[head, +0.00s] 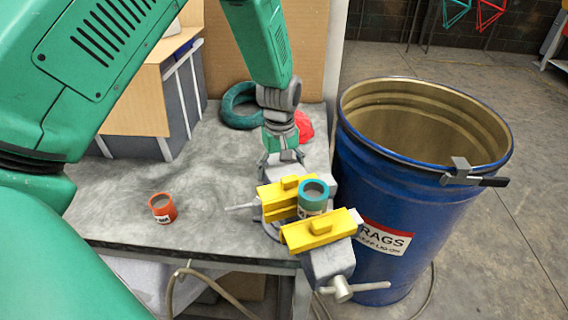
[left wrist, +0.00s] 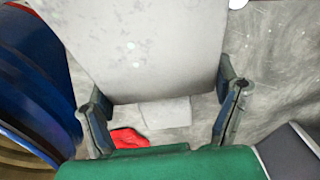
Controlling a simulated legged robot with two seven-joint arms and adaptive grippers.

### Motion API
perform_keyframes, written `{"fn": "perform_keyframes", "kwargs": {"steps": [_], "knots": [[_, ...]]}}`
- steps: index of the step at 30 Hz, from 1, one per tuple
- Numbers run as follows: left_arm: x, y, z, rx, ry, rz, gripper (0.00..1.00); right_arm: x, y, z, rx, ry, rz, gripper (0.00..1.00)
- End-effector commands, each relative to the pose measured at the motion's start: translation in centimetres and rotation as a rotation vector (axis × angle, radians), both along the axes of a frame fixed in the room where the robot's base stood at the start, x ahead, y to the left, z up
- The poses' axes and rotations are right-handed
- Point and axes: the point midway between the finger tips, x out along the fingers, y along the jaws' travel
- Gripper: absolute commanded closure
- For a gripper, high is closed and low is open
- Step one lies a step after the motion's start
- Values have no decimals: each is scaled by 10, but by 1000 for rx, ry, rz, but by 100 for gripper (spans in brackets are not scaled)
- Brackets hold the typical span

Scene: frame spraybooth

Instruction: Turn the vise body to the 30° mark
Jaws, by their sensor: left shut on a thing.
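The grey vise body (head: 328,260) sits at the right front corner of the workbench, with yellow jaw covers (head: 318,232) and a handle at its front. A teal-banded can (head: 312,197) stands between the jaw covers. My left gripper (head: 284,158) reaches down from behind and is shut on the rear end of the vise body. In the left wrist view, the fingers of my left gripper (left wrist: 164,106) stand on both sides of the grey vise body (left wrist: 140,45). The vise base is largely covered, and I cannot make out the 30° mark. My right gripper is not in view.
A blue drum (head: 385,195) labelled RAGS stands close to the vise's right. An orange can (head: 162,208) is on the workbench (head: 130,190) to the left. A teal ring (head: 238,106) and a red cloth-like thing (head: 304,127) lie behind. The bench middle is clear.

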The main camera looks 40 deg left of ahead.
Motion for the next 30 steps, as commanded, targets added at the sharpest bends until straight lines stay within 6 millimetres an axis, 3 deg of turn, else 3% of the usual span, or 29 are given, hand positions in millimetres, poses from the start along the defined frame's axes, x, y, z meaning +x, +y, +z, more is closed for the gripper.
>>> {"fn": "perform_keyframes", "kwargs": {"steps": [1,25,26,27,30], "knots": [[-9,-5,-3,-10,24,10,69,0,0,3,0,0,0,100],[-12,-3,-5,-8,24,64,69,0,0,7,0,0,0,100],[-12,-3,-5,-8,24,63,7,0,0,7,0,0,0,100],[-12,-3,-5,-7,22,63,2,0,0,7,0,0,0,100],[-10,-1,-4,-6,18,64,2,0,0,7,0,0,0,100]]}}
